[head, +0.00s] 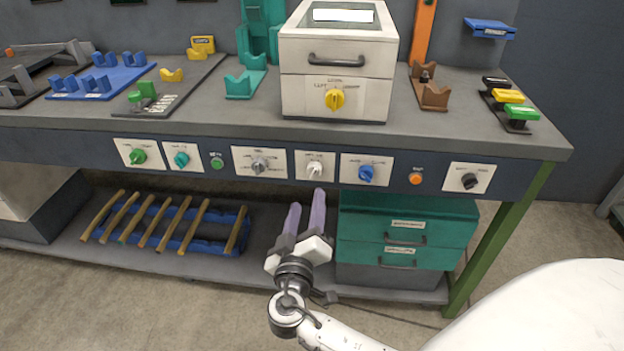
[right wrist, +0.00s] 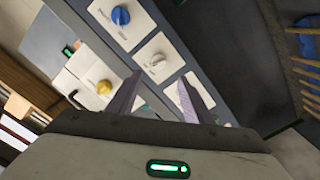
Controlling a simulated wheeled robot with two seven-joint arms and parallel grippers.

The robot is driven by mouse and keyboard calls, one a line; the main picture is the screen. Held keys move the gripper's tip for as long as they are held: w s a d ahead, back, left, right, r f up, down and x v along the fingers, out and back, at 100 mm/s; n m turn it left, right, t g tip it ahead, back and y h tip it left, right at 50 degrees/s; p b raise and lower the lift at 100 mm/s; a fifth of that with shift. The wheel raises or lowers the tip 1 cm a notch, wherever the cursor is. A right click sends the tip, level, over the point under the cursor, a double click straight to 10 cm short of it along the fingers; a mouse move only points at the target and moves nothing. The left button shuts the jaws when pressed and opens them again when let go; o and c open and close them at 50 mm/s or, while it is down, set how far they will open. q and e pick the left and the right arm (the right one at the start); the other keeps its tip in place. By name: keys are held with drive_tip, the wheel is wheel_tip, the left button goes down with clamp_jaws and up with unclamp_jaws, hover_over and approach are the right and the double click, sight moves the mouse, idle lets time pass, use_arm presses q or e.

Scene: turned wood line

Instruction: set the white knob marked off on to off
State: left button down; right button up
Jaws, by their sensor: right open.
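The white knob (head: 315,169) sits on a small pale plate on the bench's dark front rail, between a grey knob and a blue knob. Its label is too small to read surely. In the right wrist view the white knob (right wrist: 157,61) shows beyond the fingertips, near the middle. My right gripper (head: 307,199) is open and empty, with its two purple fingers pointing up toward the rail, just below the knob's plate. In the right wrist view the fingers (right wrist: 160,84) stand apart, and the knob is not between them. My left gripper is not in view.
The grey knob (head: 260,166) and the blue knob (head: 366,173) are close on either side. A white cabinet with a yellow knob (head: 335,99) stands on the bench above. Teal drawers (head: 405,226) and a blue rack of wooden rods (head: 240,214) sit below.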

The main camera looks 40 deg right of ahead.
sight(313, 174)
drive_tip(key=x, duration=1)
drive_tip(key=shift+w+d+p, duration=0.1)
drive_tip(key=shift+d+p, duration=0.05)
drive_tip(key=shift+p, duration=0.2)
drive_tip(key=c, duration=1.1)
drive_tip(key=shift+o, duration=0.2)
